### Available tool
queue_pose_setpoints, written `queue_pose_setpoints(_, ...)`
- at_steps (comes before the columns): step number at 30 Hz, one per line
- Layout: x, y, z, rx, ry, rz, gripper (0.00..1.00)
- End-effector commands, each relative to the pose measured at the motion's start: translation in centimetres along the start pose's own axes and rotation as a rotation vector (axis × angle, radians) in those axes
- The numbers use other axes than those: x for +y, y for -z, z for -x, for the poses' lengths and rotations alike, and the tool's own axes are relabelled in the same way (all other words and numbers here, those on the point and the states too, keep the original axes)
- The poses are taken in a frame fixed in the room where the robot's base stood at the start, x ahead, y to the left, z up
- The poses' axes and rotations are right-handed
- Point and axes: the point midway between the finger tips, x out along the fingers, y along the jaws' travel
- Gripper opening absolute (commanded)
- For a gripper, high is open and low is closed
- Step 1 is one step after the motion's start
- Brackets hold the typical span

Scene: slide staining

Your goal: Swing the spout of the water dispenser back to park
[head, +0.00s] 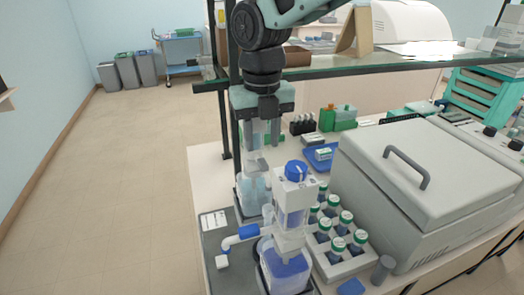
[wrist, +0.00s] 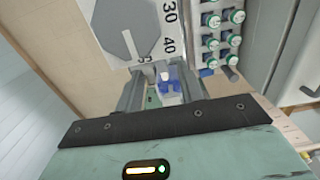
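The front water dispenser (head: 291,212) has a white body, a blue knob on top and a clear base with blue liquid. In the wrist view, my gripper's (wrist: 162,78) fingers are spread, with a blue-and-white part (wrist: 168,80) showing beyond the gap. I cannot tell which part that is.
A second clear vessel (head: 252,188) stands behind the dispenser, partly covered by my fingers. A rack of green-capped bottles (head: 335,255) and a grey lidded machine (head: 425,180) stand to the right. A glass shelf (head: 400,66) crosses above. A numbered plate (wrist: 130,25) is close in the wrist view.

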Motion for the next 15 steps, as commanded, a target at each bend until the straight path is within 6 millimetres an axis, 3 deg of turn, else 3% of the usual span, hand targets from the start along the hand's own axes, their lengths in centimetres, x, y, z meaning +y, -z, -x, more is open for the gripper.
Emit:
queue_pose_setpoints(7, 0.1, 0.1, -3.7, 0.003, 0.001, 0.001, 0.38)
queue_pose_setpoints(15, 0.0, 0.0, -4.9, -0.001, 0.0, 0.0, 0.38)
